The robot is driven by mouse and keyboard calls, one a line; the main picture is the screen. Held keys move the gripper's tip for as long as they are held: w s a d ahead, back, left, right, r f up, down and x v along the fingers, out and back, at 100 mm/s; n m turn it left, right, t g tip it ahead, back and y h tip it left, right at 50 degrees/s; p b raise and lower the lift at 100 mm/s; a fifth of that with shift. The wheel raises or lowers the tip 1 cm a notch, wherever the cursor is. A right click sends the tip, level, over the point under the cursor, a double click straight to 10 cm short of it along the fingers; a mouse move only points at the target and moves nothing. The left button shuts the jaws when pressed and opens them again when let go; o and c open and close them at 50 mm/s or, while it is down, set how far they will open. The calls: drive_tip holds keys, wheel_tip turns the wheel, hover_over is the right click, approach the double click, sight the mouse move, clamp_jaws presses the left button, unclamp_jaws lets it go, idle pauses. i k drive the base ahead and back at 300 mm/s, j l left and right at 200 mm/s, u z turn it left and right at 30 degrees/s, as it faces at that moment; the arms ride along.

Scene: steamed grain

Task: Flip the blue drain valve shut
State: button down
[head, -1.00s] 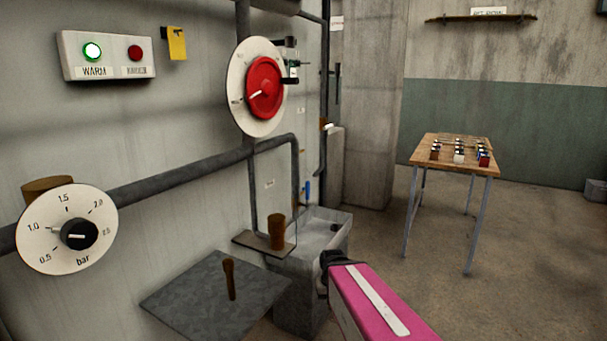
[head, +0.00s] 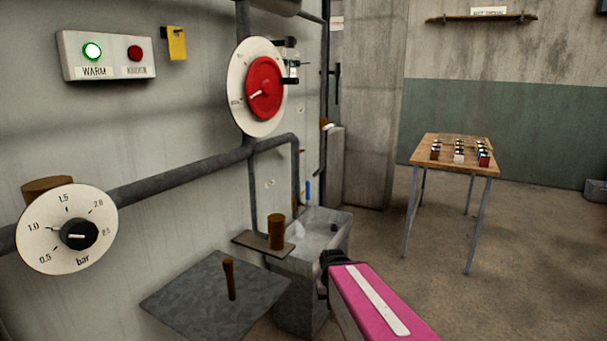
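The blue drain valve handle (head: 308,190) is a small upright blue lever. It stands by the wall just above the back of the grey sink (head: 340,240), near the lower end of a thin pipe. The valve body is too small to make out. My gripper cannot be made out. The visible part of my arm is apart from the blue handle in the picture. A pale patch shows inside the sink.
A brown cylinder stands on a small shelf (head: 247,239) left of the sink. A grey plate (head: 190,310) with a brown peg lies nearer. A red wheel (head: 264,88) and pressure dial (head: 66,229) are on the left. Floor is open before the table (head: 425,152).

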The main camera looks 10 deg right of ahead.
sight(307, 184)
drive_tip(key=i+l+u, duration=0.35)
drive_tip(key=l, duration=0.25)
drive_tip(key=i+l+u, duration=0.2)
drive_tip(key=l, duration=0.15)
drive_tip(key=i+l+u, duration=0.2)
drive_tip(key=l, duration=0.2)
drive_tip(key=i+l+u, duration=0.15)
drive_tip(key=l, duration=0.2)
drive_tip(key=l+u, duration=0.2)
drive_tip(key=l, duration=0.2)
drive_tip(key=i+l+u, duration=0.2)
drive_tip(key=l, duration=0.25)
drive_tip(key=k+z, duration=0.1)
drive_tip(key=k, duration=0.15)
